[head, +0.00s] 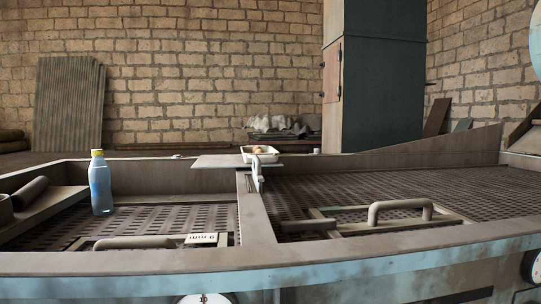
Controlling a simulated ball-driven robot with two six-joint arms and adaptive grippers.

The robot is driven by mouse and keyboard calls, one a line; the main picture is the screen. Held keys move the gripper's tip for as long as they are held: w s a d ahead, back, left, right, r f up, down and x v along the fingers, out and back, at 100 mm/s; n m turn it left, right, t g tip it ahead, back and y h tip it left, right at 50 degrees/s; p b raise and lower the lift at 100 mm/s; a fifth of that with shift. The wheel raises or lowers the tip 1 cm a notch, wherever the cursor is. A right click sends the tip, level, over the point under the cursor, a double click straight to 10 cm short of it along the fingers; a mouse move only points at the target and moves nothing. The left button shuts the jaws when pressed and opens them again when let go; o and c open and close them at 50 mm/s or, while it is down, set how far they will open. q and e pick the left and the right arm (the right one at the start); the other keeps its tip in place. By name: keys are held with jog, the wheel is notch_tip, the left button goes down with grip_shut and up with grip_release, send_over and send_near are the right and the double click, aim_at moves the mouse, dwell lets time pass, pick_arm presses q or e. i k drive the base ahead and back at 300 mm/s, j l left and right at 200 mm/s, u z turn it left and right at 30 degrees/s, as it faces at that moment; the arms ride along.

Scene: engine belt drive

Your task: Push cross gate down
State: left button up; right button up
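I cannot tell for certain which part is the cross gate. A pale upright piece (257,178) stands at the far end of the central divider (256,218), between two grated bays. A flat grey board (212,161) lies level just left of it, at the far rim. In the right bay a frame with a thick grey handle (400,207) lies on the grating. In the left bay a similar frame has a low handle (137,242) and a small white label (202,239). Neither of my grippers is in view.
A blue bottle with a yellow cap (100,183) stands upright in the left bay. A white tray (260,153) with small contents sits at the far rim. The pale blue front edge (330,258) spans the foreground. Much of the right grating (400,180) is clear.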

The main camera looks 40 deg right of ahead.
aim_at(258, 178)
jog(key=k+l+u, duration=0.1)
jog(key=k, duration=0.4)
jog(key=k+l+u, duration=0.15)
jog(key=k, duration=0.35)
